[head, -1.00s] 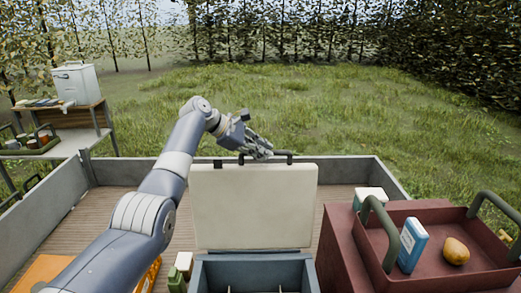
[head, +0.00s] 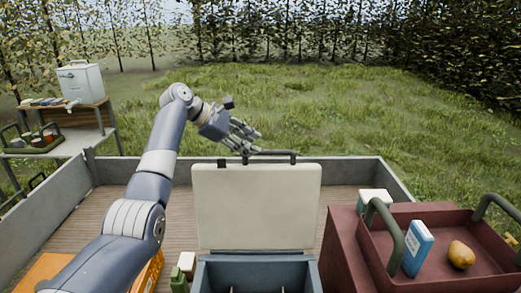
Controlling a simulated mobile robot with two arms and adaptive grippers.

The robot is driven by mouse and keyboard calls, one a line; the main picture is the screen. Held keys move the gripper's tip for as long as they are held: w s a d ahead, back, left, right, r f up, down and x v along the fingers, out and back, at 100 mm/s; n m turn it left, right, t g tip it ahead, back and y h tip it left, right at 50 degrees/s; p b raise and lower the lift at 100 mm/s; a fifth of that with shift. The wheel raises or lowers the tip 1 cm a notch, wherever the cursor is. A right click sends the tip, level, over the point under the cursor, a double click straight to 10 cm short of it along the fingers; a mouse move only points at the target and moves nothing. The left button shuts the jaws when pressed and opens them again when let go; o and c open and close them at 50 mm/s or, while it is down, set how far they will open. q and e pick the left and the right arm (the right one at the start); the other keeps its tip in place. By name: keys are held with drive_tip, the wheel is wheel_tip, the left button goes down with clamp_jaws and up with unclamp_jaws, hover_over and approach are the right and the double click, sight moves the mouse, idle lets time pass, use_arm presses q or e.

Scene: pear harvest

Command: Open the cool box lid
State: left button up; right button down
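The cool box (head: 258,264) stands in the front middle of the trailer bed, its blue inside showing. Its cream lid (head: 257,208) stands upright at the back of the box, with a dark handle (head: 270,153) along its top edge. My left gripper (head: 247,141) is above and just left of the handle, its fingers spread and apparently clear of it. It holds nothing that I can see. My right gripper is not in view.
A dark red tray (head: 462,279) with a blue-and-white carton (head: 417,248) and a yellow pear (head: 461,255) stands at right. A white box (head: 373,201) sits behind it. Low trailer walls (head: 350,172) enclose the bed. A side table (head: 75,145) stands at far left.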

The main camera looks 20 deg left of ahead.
use_arm(q)
drive_tip(key=v, duration=0.5)
idle(0.3)
